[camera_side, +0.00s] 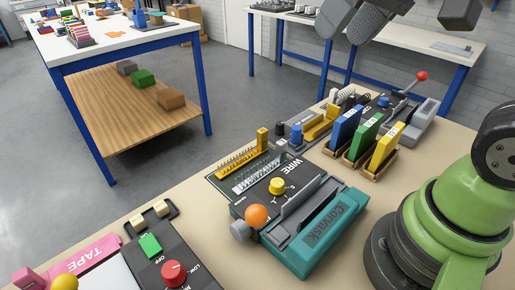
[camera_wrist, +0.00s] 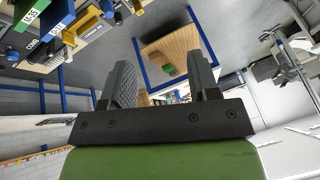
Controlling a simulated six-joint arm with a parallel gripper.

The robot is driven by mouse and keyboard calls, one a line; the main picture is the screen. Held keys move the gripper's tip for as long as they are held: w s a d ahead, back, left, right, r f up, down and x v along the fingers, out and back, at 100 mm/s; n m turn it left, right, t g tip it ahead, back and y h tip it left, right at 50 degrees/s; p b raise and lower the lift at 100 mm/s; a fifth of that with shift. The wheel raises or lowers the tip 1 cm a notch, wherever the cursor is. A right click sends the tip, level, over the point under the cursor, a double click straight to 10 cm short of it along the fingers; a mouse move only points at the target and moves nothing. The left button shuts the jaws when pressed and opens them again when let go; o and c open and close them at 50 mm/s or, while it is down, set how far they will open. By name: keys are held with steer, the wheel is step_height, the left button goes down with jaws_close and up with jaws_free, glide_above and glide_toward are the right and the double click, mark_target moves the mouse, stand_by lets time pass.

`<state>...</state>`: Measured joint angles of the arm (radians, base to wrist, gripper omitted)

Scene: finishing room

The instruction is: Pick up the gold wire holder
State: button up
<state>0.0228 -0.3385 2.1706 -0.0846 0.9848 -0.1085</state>
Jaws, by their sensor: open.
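The gold wire holder (camera_side: 243,160) is a yellow-gold, comb-like strip with a taller block at its right end. It lies in the middle of the side view on a dark board marked WIRE, beside a similar silver strip (camera_side: 258,175). My gripper (camera_side: 350,27) is at the top of the side view, high above the bench and right of the holder, well apart from it. In the wrist view my gripper (camera_wrist: 164,85) is open, with nothing between its fingers. I cannot make out the holder for certain in the wrist view.
A teal and grey binding machine (camera_side: 325,235) with an orange knob stands just in front of the holder. Blue, green and yellow binders (camera_side: 363,138) stand to its right. A dark control box (camera_side: 160,265) is at front left.

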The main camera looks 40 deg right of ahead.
steer(key=w+d+f+n+g, duration=0.1)
steer(key=w+d+f+g, duration=0.15)
steer(key=w, duration=0.65)
steer(key=n+g+h, duration=0.1)
steer(key=n+g, duration=0.1)
steer(key=g, duration=0.1)
glide_toward(264, 131)
step_height(264, 131, down, 4)
steer(key=shift+d+r, duration=0.1)
steer(key=shift+d, duration=0.1)
steer(key=f, duration=0.5)
steer(key=shift+a+f, duration=0.35)
steer(key=shift+c, duration=0.4)
jaws_close()
